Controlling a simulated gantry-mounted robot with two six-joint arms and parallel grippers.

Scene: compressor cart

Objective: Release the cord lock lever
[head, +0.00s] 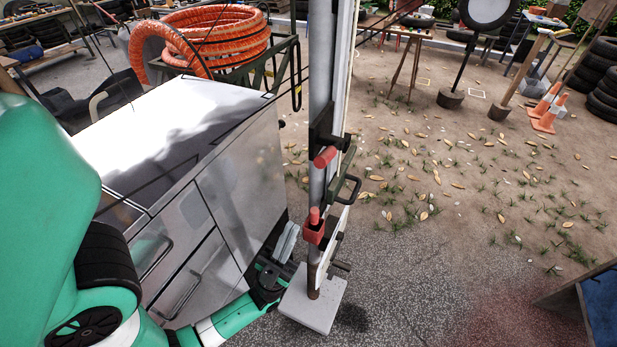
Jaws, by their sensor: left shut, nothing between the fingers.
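An upright grey post (321,70) stands in the middle of the head view on a pale square base. A red-gripped lever (325,157) sits on its dark bracket. Lower down is a red block with a small upright red stub (314,230). I cannot tell for sure which of these is the cord lock lever. My left arm comes in low from the left, and my left gripper (287,243) is beside the post, left of and a little below the red block. It is shut and empty, apart from both red parts. My right gripper is not in view.
A metal compressor cabinet (240,190) with handles stands close on the left. A dark green handle (347,190) juts right from the post. An orange hose coil (215,38) lies behind. Cones (545,110) and tires are far right. The ground right of the post is open.

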